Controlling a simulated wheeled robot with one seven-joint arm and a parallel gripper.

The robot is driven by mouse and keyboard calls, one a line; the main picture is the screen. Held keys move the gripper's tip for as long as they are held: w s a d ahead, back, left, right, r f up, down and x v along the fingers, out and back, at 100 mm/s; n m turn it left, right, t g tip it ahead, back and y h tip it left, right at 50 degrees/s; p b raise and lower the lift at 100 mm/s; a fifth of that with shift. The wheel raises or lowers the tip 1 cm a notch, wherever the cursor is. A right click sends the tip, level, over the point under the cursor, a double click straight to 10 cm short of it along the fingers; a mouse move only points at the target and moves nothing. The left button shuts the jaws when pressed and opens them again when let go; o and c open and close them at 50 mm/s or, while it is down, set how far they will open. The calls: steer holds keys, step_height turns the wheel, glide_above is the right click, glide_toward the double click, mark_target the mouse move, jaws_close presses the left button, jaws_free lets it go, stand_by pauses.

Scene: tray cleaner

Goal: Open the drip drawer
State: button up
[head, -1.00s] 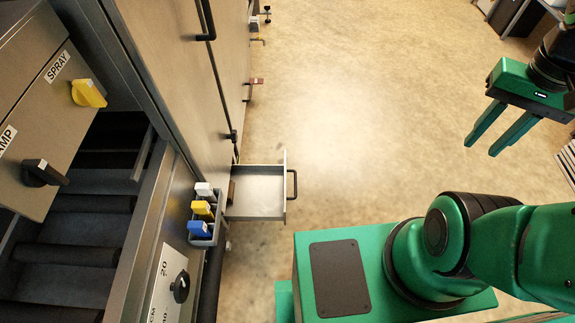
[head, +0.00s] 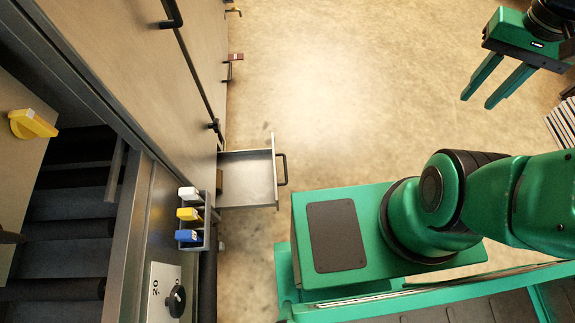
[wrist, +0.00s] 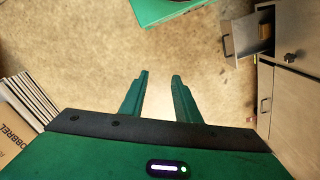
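The drip drawer (head: 247,181) is a shallow metal drawer low on the machine's front. It stands pulled out from the cabinet, with a dark bar handle (head: 282,169) on its front. A small brown block (head: 219,186) shows at its inner end. In the wrist view the drawer (wrist: 246,36) also shows open, at the upper right. My gripper (head: 476,98) is raised at the upper right of the head view, well apart from the drawer. Its two green fingers are spread with nothing between them, as the wrist view also shows (wrist: 160,78).
The machine's tall panels (head: 120,60) line the left side. A small rack (head: 205,237) with white, yellow and blue pieces hangs near the drawer. A yellow knob (head: 33,124) is at far left. The floor (head: 340,80) beyond the drawer is clear. A striped stack (head: 562,122) stands at right.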

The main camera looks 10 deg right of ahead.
steer(key=w+a+f+n+h, duration=0.1)
steer(key=w+f, duration=0.4)
steer(key=w, duration=0.3)
steer(key=w+a+f+n, duration=0.1)
steer(key=w+a+f, duration=0.1)
steer(key=w+f, duration=0.5)
steer(key=w+a+f+n, duration=0.2)
steer(key=w+a+f, duration=0.65)
steer(key=f, duration=0.45)
steer(key=n+y, duration=0.2)
steer(key=y, duration=0.1)
glide_toward(286, 168)
steer(key=f, duration=0.5)
steer(key=a+f, duration=0.1)
steer(key=f, duration=0.1)
steer(key=shift+s+a+f, duration=0.1)
steer(key=shift+a+f, duration=0.05)
steer(key=shift+f, duration=0.15)
jaws_close()
